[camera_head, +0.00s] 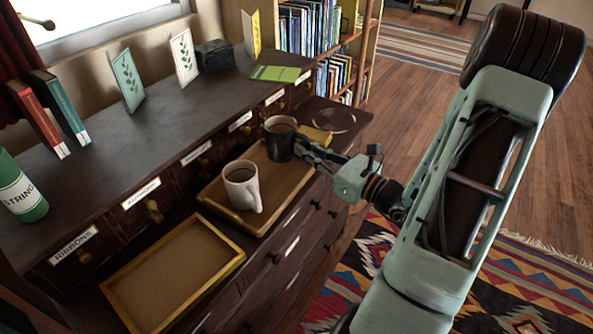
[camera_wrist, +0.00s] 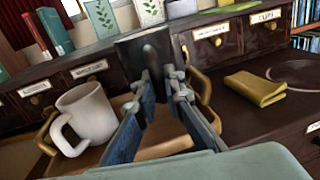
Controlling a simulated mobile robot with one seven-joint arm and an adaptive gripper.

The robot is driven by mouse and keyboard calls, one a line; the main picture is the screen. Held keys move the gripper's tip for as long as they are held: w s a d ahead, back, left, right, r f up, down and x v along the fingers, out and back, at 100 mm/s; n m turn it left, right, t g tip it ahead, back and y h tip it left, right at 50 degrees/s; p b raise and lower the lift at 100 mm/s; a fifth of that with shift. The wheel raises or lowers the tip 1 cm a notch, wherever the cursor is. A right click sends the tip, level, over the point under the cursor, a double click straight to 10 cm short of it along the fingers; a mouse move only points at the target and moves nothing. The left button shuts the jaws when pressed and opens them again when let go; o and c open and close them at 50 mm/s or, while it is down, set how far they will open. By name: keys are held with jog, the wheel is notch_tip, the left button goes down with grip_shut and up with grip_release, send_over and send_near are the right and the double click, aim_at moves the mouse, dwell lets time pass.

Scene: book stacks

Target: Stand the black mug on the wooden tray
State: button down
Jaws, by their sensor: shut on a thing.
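The black mug (camera_head: 280,140) holds dark liquid and looks upright over the far right end of the wooden tray (camera_head: 222,203). My gripper (camera_head: 302,151) is shut on its right side. In the wrist view the mug (camera_wrist: 141,52) is between the fingertips (camera_wrist: 160,85), and the fingers partly hide its lower part. I cannot tell whether its base touches the tray (camera_wrist: 165,149). A white mug (camera_head: 240,184) with dark liquid stands on the same tray, nearer the front left; it also shows in the wrist view (camera_wrist: 90,112).
An empty rectangular tray (camera_head: 237,263) lies at the front left. A yellow folded cloth (camera_head: 316,134) and a round glass-like disc (camera_head: 334,121) lie right of the black mug. A row of labelled drawers (camera_head: 196,152) rises behind the tray.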

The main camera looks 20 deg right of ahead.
jog(key=shift+w+a+f+b, duration=0.15)
jog(key=shift+w+a+f, duration=0.25)
jog(key=shift+f, duration=0.2)
jog(key=shift+w+a+f+b, duration=0.15)
jog(key=shift+w+a+f, duration=0.25)
jog(key=shift+f, duration=0.2)
notch_tip(320, 180, down, 4)
jog(key=shift+w+a+r+b, duration=0.1)
jog(key=shift+r+b, duration=0.15)
jog(key=shift+b, duration=0.3)
jog(key=c, duration=2)
grip_release()
jog(key=shift+f, duration=0.1)
